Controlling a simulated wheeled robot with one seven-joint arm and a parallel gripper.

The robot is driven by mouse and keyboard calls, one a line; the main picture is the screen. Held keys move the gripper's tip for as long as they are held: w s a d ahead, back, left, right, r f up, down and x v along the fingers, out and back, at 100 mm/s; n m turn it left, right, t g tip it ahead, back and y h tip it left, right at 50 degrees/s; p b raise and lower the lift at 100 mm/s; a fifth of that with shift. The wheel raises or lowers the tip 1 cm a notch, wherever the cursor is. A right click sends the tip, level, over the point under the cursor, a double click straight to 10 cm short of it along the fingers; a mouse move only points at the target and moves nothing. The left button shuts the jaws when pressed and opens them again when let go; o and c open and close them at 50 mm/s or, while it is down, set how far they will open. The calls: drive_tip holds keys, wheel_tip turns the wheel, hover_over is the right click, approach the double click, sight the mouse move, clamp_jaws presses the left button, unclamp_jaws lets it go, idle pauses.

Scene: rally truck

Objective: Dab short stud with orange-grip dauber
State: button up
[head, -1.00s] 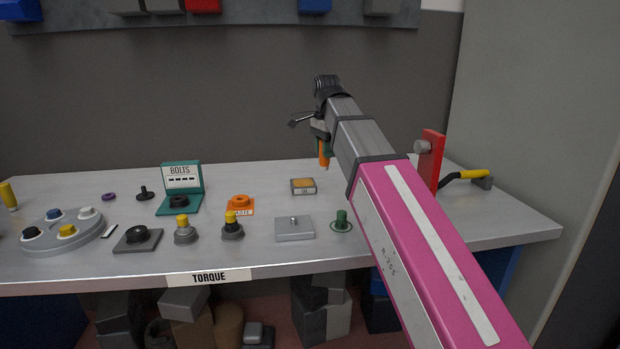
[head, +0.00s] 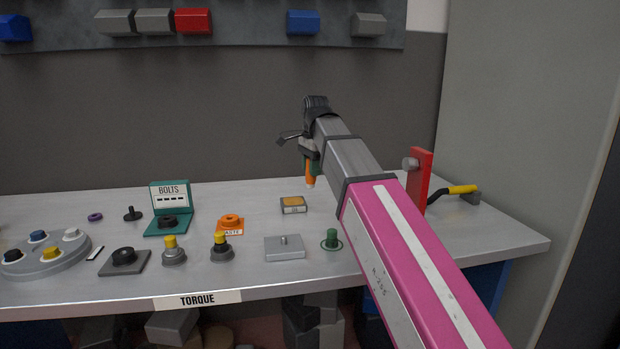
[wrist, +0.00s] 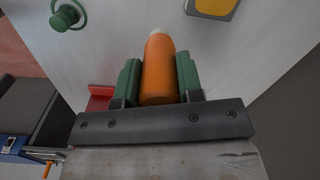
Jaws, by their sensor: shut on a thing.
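My gripper (head: 311,165) is shut on the orange-grip dauber (head: 310,176), which hangs tip-down above the back of the bench. In the wrist view the dauber (wrist: 159,72) lies between two green finger pads, its pale tip pointing away. The short stud (head: 284,239) is a small metal post on a grey plate (head: 284,252), toward the front of the bench. A small square tin (head: 293,206) with a yellow-orange top sits behind the plate. The dauber is in the air, apart from both.
A green ringed peg (head: 331,240) stands just right of the plate. Two yellow-topped posts (head: 172,252) (head: 220,248) and an orange holder (head: 230,224) are to its left. A red upright (head: 417,180) and a yellow-handled lever (head: 462,190) are at the right.

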drive_tip(key=w+a+f+y, duration=0.1)
drive_tip(key=w+a+y, duration=0.2)
drive_tip(key=w+a, duration=0.3)
drive_tip(key=shift+t, duration=0.4)
drive_tip(key=shift+w+d+f, duration=0.15)
drive_tip(key=shift+d+f, duration=0.05)
drive_tip(key=shift+f, duration=0.8)
drive_tip(key=shift+w+d+f, duration=0.2)
drive_tip(key=shift+f, duration=0.8)
drive_tip(key=shift+w+d+f, duration=0.15)
drive_tip(key=shift+d+f, duration=0.05)
drive_tip(key=shift+f, duration=0.8)
drive_tip(key=shift+f, duration=0.65)
wheel_tip(320, 180, up, 7)
idle(0.5)
drive_tip(key=shift+s, duration=0.15)
idle(0.5)
